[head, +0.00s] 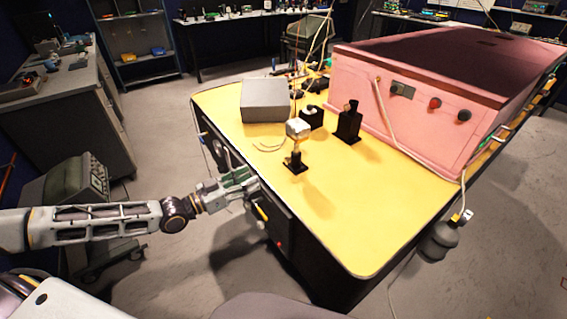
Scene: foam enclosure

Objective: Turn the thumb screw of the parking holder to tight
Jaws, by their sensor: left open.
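On the yellow table top (375,225) stand several small black holders. One holder (295,162) has a post carrying a silvery cube (298,128). Behind it are a low black holder with a pale part (311,117) and a taller black holder (348,125) with a brownish knob on top. I cannot tell which one is the parking holder, and no thumb screw setting is readable. My left gripper (248,183) is open at the table's left edge, apart from these holders. I cannot make out anything between its fingers. My right gripper is not in view.
A pink enclosure (410,95) with knobs on its front fills the table's back right. A grey box (265,101) sits at the back left, with a loose pale cable (268,147) before it. A dark panel (268,215) hangs on the table's side. The table's front is clear.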

